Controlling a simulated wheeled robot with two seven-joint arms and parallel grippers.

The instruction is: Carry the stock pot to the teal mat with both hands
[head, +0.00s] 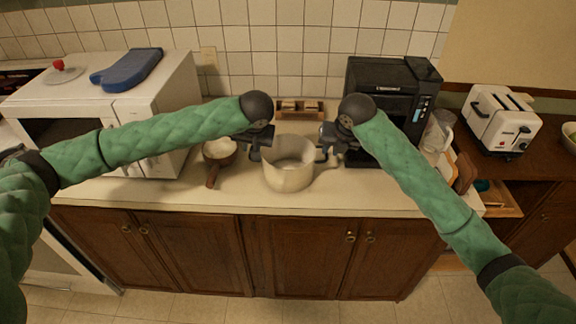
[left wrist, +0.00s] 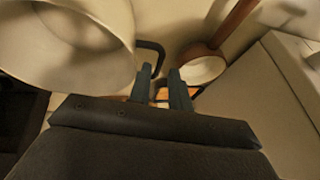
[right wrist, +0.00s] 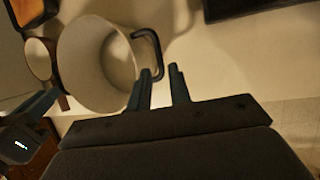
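The cream stock pot (head: 289,176) stands upright on the counter, between my two grippers. My left gripper (head: 264,143) is at its left side, fingers apart. In the left wrist view the dark handle (left wrist: 151,46) reaches down to between the fingertips (left wrist: 160,70). My right gripper (head: 325,142) is at its right side, also with fingers apart. In the right wrist view the other handle (right wrist: 154,40) ends close to or between the fingertips (right wrist: 160,70). Neither gripper is visibly closed on a handle. I cannot make out the teal mat in any view.
A small saucepan (head: 219,150) with a brown handle is left of the pot. A white microwave (head: 155,105) stands further left, a black coffee machine (head: 385,80) behind right. A wooden spice rack (head: 300,108) is behind. The counter's front strip (head: 345,195) is clear.

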